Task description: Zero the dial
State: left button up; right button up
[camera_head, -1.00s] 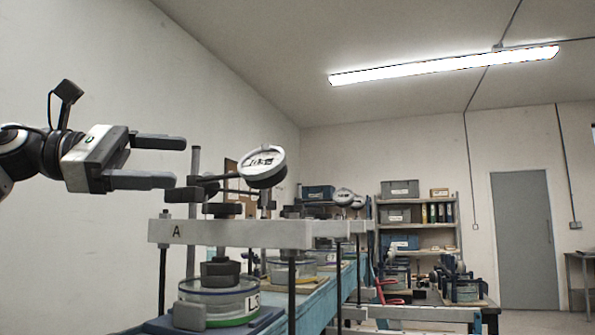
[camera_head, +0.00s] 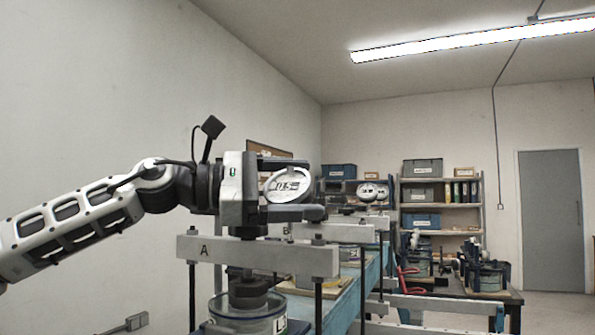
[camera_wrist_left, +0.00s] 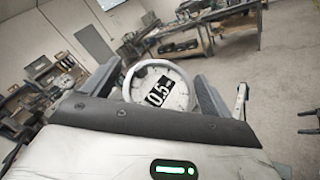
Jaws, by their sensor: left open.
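The round white-faced dial (camera_head: 289,186) sits above the beam of lever frame A (camera_head: 270,257), its face tilted. In the left wrist view the dial (camera_wrist_left: 168,78) shows a dark readout that looks like 0.5; any further digits are hard to read. My left gripper (camera_head: 312,188) is open, with one finger above and one below the dial in the head view. In the wrist view a finger stands on each side of the dial. I cannot tell whether either finger touches it. The dial's mount is partly hidden by the gripper. My right gripper is not in view.
A glass cell (camera_head: 248,312) with a dark top cap stands under the beam. More lever frames with dials (camera_head: 368,192) stand farther along the blue bench (camera_head: 345,300). Shelves (camera_head: 440,232) stand at the back. The space left of frame A is open to the wall.

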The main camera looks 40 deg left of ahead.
pick_arm(q)
jog(key=shift+w+d, duration=0.1)
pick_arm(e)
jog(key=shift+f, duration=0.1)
pick_arm(q)
jog(key=shift+c, duration=0.4)
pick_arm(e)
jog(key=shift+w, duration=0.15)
pick_arm(q)
jog(key=c, duration=0.9)
jog(key=n+t+b, duration=0.1)
jog(key=y+b, duration=0.1)
jog(key=b, duration=0.1)
jog(key=shift+f+n+t, duration=0.4)
jog(key=shift+r+n+t+y+b, duration=0.25)
jog(key=shift+n+t+y+b, duration=0.3)
jog(key=shift+n+b, duration=0.3)
jog(key=shift+r+t, duration=0.25)
jog(key=o, duration=1)
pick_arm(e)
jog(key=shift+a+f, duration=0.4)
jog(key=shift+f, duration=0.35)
